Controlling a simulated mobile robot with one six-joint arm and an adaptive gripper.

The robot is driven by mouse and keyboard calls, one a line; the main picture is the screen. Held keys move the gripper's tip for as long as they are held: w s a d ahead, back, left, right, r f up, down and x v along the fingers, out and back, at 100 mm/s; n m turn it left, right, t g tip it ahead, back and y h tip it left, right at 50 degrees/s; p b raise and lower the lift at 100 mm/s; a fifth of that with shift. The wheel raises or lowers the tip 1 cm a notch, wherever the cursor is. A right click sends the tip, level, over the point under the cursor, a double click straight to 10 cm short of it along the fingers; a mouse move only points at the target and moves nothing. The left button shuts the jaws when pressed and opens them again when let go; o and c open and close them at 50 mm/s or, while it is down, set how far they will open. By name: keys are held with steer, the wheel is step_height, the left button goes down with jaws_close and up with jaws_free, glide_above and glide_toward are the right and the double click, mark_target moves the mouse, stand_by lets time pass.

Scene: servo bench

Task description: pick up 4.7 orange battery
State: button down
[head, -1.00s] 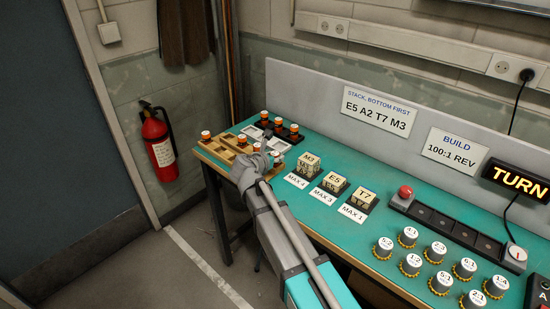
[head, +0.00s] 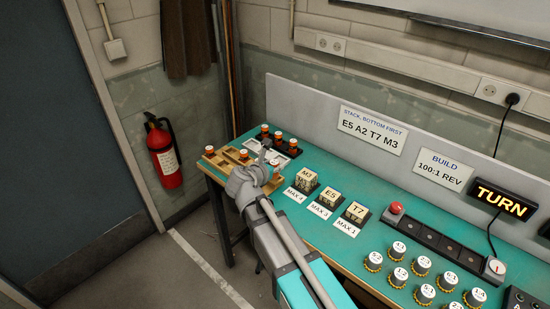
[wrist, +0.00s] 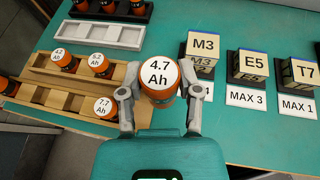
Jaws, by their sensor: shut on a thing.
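The 4.7 orange battery (wrist: 160,80) has a white round top reading "4.7 Ah". In the wrist view it stands between the two fingers of my gripper (wrist: 158,92), which is shut on it. It looks larger and nearer the camera than the other batteries, to the right of the wooden tray (wrist: 72,116). In the head view my gripper (head: 264,163) is at the tray's right end, and the arm hides part of the tray. I cannot tell how far the battery is above the bench.
Batteries 4.2 (wrist: 60,58), 5.2 (wrist: 97,65) and 7.7 (wrist: 104,108) sit in the wooden tray. A white tray (wrist: 97,34) lies behind. Blocks M3 (wrist: 203,47), E5 (wrist: 252,66) and T7 (wrist: 304,72) stand to the right. Bare bench (wrist: 220,130) lies in front of them.

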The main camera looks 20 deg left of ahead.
steer(key=s+d+r+p, duration=0.2)
steer(key=s+r, duration=0.1)
steer(key=s, duration=0.3)
steer(key=shift+s, duration=0.2)
steer(key=shift+s+d, duration=0.1)
stand_by(0.5)
